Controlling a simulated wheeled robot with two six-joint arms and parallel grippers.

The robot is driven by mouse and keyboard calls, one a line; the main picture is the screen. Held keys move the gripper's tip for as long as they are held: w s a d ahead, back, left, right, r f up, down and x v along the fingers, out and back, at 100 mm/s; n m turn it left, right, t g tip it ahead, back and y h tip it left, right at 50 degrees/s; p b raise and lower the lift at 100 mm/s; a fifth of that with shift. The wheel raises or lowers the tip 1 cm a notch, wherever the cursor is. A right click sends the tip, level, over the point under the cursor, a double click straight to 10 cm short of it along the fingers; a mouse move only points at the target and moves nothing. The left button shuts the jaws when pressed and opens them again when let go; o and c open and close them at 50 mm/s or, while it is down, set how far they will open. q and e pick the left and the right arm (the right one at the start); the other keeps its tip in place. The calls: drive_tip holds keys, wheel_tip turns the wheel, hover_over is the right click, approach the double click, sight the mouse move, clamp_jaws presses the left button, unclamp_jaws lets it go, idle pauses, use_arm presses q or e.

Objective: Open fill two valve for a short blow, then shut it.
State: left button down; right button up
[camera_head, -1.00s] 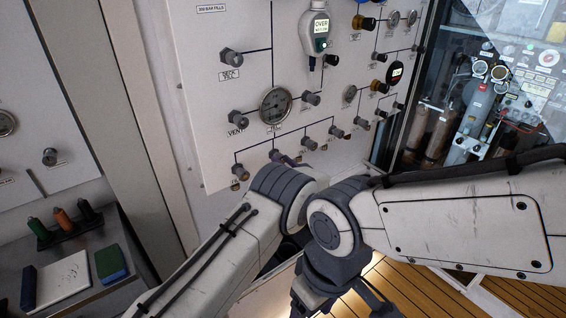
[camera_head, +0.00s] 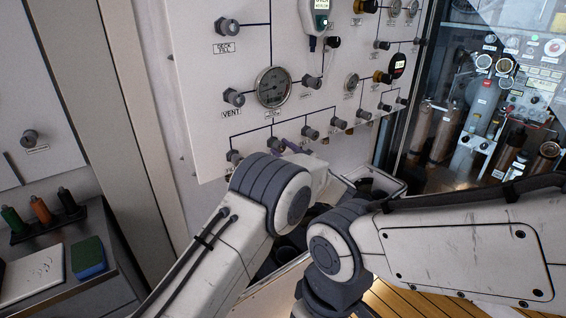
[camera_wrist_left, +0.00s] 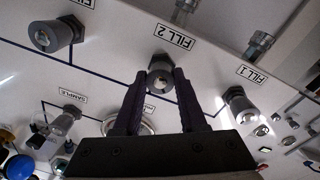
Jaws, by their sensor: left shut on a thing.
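The fill two valve (camera_wrist_left: 160,74) is a dark grey knob with a pale metal centre, beside the upside-down FILL 2 label (camera_wrist_left: 173,37) in the left wrist view. My left gripper (camera_wrist_left: 160,88) is shut on it, with one dark finger on each side of the knob. In the head view the fill two valve (camera_head: 275,145) is in the bottom row of the panel, with a bit of purple finger beside it; my arm hides most of the left gripper. My right arm comes in from the right, with its gripper out of view.
A round gauge (camera_head: 272,87) and a handheld meter (camera_head: 320,16) are above on the white panel. A bench with coloured bottles (camera_head: 41,209) is at the lower left.

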use_arm(q)
drive_tip(key=n+b, duration=0.2)
drive_tip(key=b, duration=0.1)
drive_tip(key=n+b, duration=0.6)
drive_tip(key=b, duration=0.1)
drive_tip(key=shift+d+f+y, duration=0.1)
drive_tip(key=shift+f+y, duration=0.25)
drive_tip(key=shift+y, duration=0.05)
drive_tip(key=shift+r+n+b, duration=0.15)
drive_tip(key=shift+n+b, duration=0.95)
drive_tip(key=shift+n, duration=0.2)
drive_tip(key=shift+c, duration=2.4)
unclamp_jaws()
drive_tip(key=shift+r, duration=0.1)
